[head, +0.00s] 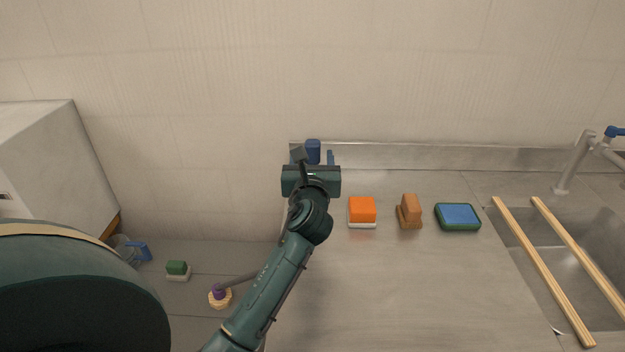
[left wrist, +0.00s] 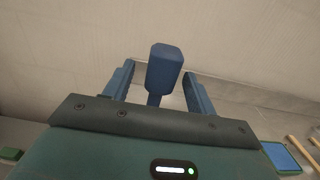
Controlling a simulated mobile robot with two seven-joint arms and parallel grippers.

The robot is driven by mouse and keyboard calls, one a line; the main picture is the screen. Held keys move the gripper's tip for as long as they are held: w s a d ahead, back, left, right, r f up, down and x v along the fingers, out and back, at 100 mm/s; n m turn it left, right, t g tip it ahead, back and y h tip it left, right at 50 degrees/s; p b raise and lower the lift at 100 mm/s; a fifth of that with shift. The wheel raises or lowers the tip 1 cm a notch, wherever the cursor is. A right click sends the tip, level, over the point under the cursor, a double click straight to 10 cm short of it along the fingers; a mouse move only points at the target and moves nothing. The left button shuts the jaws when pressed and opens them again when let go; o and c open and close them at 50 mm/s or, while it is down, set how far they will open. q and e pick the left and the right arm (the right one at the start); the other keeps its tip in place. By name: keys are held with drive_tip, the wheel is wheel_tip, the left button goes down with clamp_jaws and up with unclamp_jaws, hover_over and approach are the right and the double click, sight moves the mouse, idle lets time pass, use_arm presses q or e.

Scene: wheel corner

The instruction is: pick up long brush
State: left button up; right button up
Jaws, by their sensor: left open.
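My left gripper (head: 314,156) is open at the back left of the counter, near the wall; it also shows in the left wrist view (left wrist: 158,85). A blue block-shaped piece (head: 313,149) stands between its fingers. In the left wrist view this blue piece (left wrist: 164,68) has a narrower part below it; I cannot tell whether it is the long brush's end. I see no grip on it. A brush-like thing (head: 219,296) with a pale round head, purple collar and grey handle lies low left, partly hidden by my left arm. My right gripper is not in view.
On the counter (head: 390,285) stand an orange-and-white block (head: 362,211), a brown brush-like block (head: 409,212) and a blue-and-green sponge (head: 458,216). Two wooden bars (head: 542,270) cross the sink at right, by a tap (head: 573,165). A green-and-white block (head: 178,271) lies low left.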

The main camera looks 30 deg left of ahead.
use_arm(q)
drive_tip(key=shift+x, duration=1.55)
drive_tip(key=shift+c, duration=0.4)
drive_tip(key=c, duration=1)
